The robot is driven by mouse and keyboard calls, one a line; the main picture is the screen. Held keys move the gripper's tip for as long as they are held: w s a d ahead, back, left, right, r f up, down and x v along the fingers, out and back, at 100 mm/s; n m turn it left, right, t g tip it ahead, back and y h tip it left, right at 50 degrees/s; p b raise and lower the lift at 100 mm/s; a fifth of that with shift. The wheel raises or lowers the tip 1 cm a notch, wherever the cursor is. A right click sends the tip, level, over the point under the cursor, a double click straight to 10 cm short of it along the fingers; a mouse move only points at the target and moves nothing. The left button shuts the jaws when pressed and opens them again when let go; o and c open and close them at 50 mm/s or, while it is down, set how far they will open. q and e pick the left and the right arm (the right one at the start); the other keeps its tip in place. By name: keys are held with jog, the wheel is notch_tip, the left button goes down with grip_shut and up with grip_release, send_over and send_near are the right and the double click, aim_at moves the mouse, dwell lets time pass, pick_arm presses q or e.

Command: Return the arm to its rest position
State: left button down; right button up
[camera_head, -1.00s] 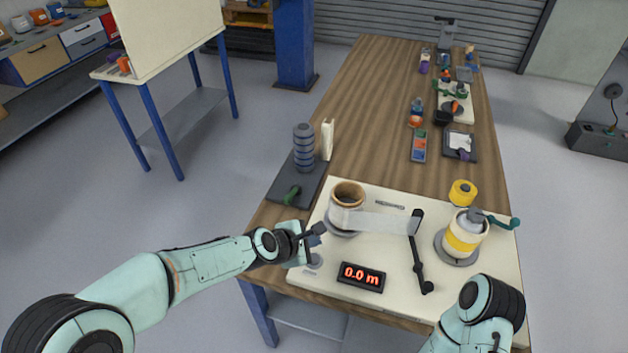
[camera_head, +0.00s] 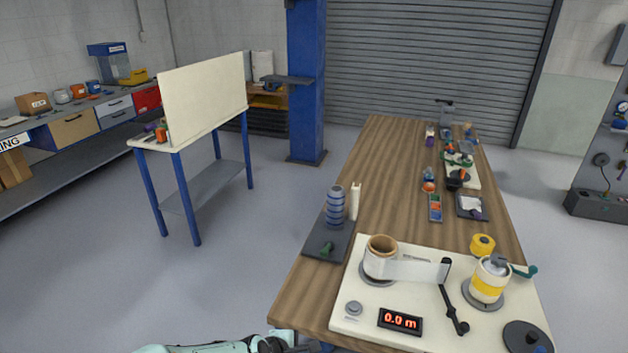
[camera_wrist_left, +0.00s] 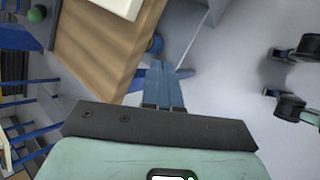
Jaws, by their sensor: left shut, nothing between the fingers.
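My left arm (camera_head: 205,348) lies low at the bottom edge of the head view, beside the near left corner of the wooden table (camera_head: 312,283). Its gripper end is mostly cut off there. In the left wrist view, the blue fingers of my left gripper (camera_wrist_left: 163,88) are together with nothing between them. They are over the floor, just off the table edge (camera_wrist_left: 132,70). My right gripper is not in view.
A cream board (camera_head: 349,290) on the table holds a white film roll (camera_head: 381,259), a yellow-banded roll (camera_head: 489,279), a black lever (camera_head: 453,305) and a display (camera_head: 400,321) reading 0.0 m. A dark base (camera_head: 325,258) with a ribbed post stands left. Floor left is open.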

pick_arm(q)
jog(key=s+a+f+m+g+y, duration=0.1)
jog(key=s+a+f+m+g, duration=0.2)
jog(key=f, duration=0.6)
jog(key=s+a+f+m+y, duration=0.1)
jog(key=s+a+f+m, duration=0.15)
jog(key=s+f, duration=0.45)
jog(key=s+a+f+m+g, duration=0.1)
jog(key=s+f+m+g, duration=0.1)
jog(key=s+f, duration=0.3)
jog(key=s+a+f+m+g+p, duration=0.1)
jog(key=s+f+m, duration=0.4)
jog(key=s, duration=0.8)
jog(key=shift+s+a+f+g, duration=0.2)
jog(key=shift+s+f+g, duration=0.05)
jog(key=shift+g, duration=0.15)
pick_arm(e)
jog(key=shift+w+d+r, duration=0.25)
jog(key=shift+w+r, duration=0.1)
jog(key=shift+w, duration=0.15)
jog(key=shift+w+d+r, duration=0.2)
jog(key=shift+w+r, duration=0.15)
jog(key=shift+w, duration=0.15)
pick_arm(q)
jog(key=shift+w, duration=0.1)
